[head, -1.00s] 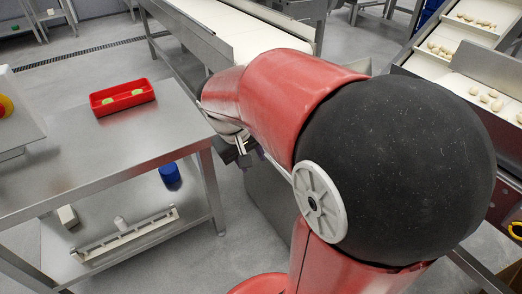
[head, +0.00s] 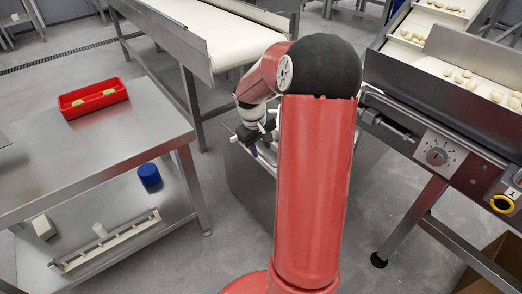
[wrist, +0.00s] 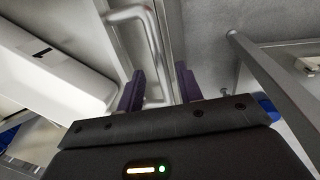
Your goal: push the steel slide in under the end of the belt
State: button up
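The white belt (head: 215,35) in its steel frame ends at the upper middle of the head view. Below and in front of its end stands a grey steel body (head: 240,180), which looks like the steel slide; my arm hides much of it. In the wrist view, a bent steel bar handle (wrist: 154,55) stands before a grey steel surface. My gripper (wrist: 158,86) has its two purple fingers apart, with the handle's leg between them and gaps showing. In the head view my gripper (head: 262,142) is at the steel body's upper edge, partly hidden.
A steel table (head: 90,140) with a red tray (head: 93,99) stands left; its lower shelf holds a blue item (head: 149,176) and a white rail (head: 105,240). A machine with a dial (head: 438,156) stands right. A white panel marked 1 (wrist: 45,65) is at the wrist view's left.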

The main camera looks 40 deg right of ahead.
jog(key=shift+d+f, duration=0.15)
jog(key=shift+f, duration=0.6)
grip_shut()
